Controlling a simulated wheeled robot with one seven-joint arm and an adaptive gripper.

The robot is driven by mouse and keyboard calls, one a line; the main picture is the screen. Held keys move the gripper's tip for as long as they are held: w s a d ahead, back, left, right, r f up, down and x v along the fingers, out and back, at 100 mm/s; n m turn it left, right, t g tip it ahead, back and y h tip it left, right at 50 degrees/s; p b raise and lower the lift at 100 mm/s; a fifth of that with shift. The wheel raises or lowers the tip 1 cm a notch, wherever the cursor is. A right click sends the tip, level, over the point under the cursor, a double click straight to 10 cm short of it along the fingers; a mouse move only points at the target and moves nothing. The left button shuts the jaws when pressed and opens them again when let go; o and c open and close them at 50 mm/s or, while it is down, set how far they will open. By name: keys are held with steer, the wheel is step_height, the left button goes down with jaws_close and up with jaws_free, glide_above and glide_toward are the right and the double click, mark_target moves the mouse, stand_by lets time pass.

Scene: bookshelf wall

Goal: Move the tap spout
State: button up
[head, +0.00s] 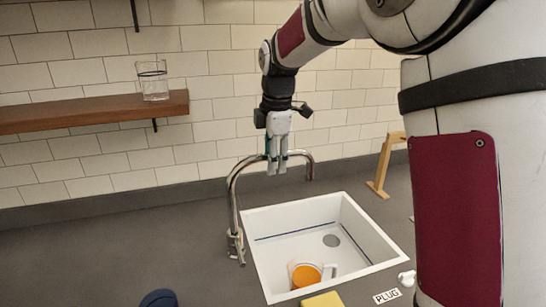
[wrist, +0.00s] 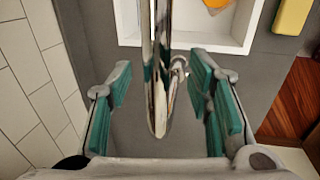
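The tap spout (head: 234,190) is a chrome arch rising at the left side of the white sink (head: 387,247) and reaching right over its back. My gripper (head: 277,168) points down at the top of the arch. In the wrist view the spout (wrist: 161,110) runs lengthwise between the two green-padded fingers. My gripper (wrist: 160,76) is open there, with a gap on both sides of the spout, and no contact shows. The tap's base (head: 236,247) stands on the grey counter beside the sink.
In the sink is a clear mug with orange contents (head: 306,274). A yellow sponge (head: 322,300) and a PLUG label (head: 387,296) are at the front. A wooden stand (head: 383,168) is at the right back. A shelf (head: 90,112) holds a glass (head: 153,82).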

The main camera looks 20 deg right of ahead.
step_height(320, 180, up, 12)
steer(key=s, duration=0.2)
steer(key=shift+s+f, duration=0.15)
steer(key=shift+s, duration=0.05)
steer(key=shift+s, duration=0.1)
stand_by(0.6)
steer(key=s+m+t, duration=0.2)
steer(key=s+m, duration=0.7)
steer(key=s, duration=0.7)
steer(key=s+f+m+t, duration=0.1)
steer(key=s+f+m, duration=0.8)
steer(key=s, duration=0.5)
steer(key=shift+d+f, duration=0.2)
